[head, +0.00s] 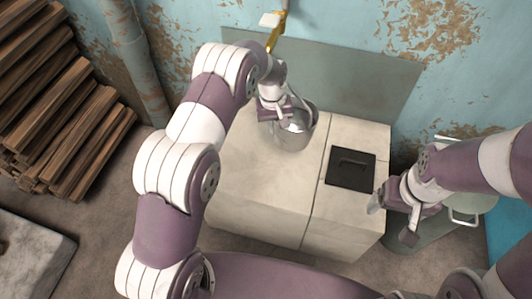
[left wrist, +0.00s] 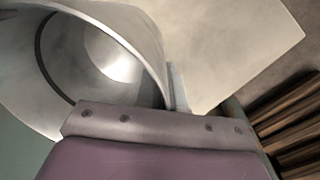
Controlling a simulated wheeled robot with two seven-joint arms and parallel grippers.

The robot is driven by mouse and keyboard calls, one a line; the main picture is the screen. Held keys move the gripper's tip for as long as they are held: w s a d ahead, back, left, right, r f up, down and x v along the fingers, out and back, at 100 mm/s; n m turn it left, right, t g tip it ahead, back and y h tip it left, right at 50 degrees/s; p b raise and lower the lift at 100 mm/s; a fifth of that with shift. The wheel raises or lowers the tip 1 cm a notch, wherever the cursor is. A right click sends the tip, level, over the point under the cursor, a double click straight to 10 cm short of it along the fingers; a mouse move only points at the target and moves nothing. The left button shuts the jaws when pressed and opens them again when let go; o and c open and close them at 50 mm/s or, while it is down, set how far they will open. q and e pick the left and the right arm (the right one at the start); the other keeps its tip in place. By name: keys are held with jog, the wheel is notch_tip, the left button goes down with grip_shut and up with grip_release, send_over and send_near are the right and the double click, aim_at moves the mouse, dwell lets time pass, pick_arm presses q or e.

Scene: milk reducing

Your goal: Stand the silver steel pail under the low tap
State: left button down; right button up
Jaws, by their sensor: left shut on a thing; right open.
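The silver steel pail (head: 291,132) is on or just above the pale stone counter, near its back edge; I cannot tell whether its base touches. My left gripper (head: 277,112) is shut on the pail's rim. In the left wrist view the pail (left wrist: 95,50) shows its open mouth and empty-looking inside, with the gripper's body (left wrist: 160,125) against it. The low tap (head: 276,38), yellow brass, is on the wall above and behind the pail, partly hidden by my left arm. My right gripper (head: 391,220) is open and empty in front of the counter's right side.
A pale green container with a handle (head: 465,213) stands at the right, partly behind my right arm. Stacked firewood (head: 55,100) is at the left. The counter's front left is clear.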

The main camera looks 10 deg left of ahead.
pick_arm(q)
jog(key=d+n, duration=0.1)
jog(key=n, duration=0.1)
jog(key=w+d+n, duration=0.1)
jog(key=n, duration=0.1)
jog(key=w+d+n, duration=0.1)
jog(key=n, duration=0.1)
jog(key=shift+r+t, duration=0.1)
jog(key=shift+t, duration=0.2)
jog(key=n, duration=0.2)
jog(key=shift+w+d+n, duration=0.15)
jog(key=shift+w+n, duration=0.15)
jog(key=shift+w, duration=0.05)
jog(key=s+a+f+b, duration=0.1)
jog(key=s+a+f, duration=0.1)
jog(key=a+f, duration=0.1)
jog(key=s+a+f+b, duration=0.2)
jog(key=a+f, duration=0.1)
jog(key=f, duration=0.1)
jog(key=s+a+f+b, duration=0.2)
jog(key=s+a+f, duration=0.1)
jog(key=f, duration=0.1)
jog(key=shift+a, duration=0.1)
jog(key=shift+r, duration=0.1)
